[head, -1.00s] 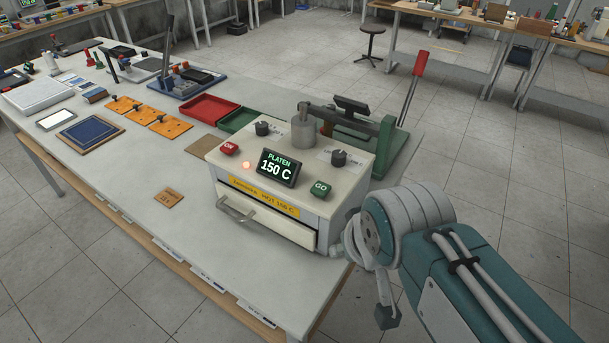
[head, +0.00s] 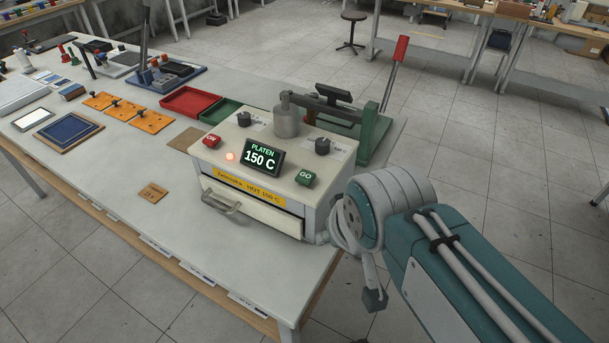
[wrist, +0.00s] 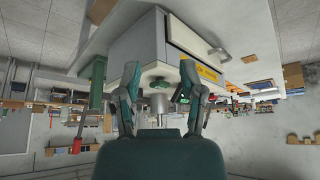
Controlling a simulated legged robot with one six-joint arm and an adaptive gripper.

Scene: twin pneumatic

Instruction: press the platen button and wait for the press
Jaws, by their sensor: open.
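The press is a pale box (head: 226,157) at the table's near right corner; it also shows upside down in the wrist view (wrist: 137,45). On its top are a red ON button (head: 211,141), a lit lamp (head: 229,156), a display (head: 263,157) reading "PLATEN 150 C", and a green GO button (head: 305,178). My gripper (wrist: 160,70) is open and empty, its two fingers spread toward the press's top side. Whether a finger touches the press cannot be told. In the head view my arm is right of the press and the fingers are not visible.
A drawer (head: 255,215) with a metal handle sits at the press front under a yellow hot-warning label (head: 243,186). Behind stands a green lever press with a red-handled lever (head: 401,48). Red (head: 193,102) and green trays lie behind left. The table front left of the press is mostly clear.

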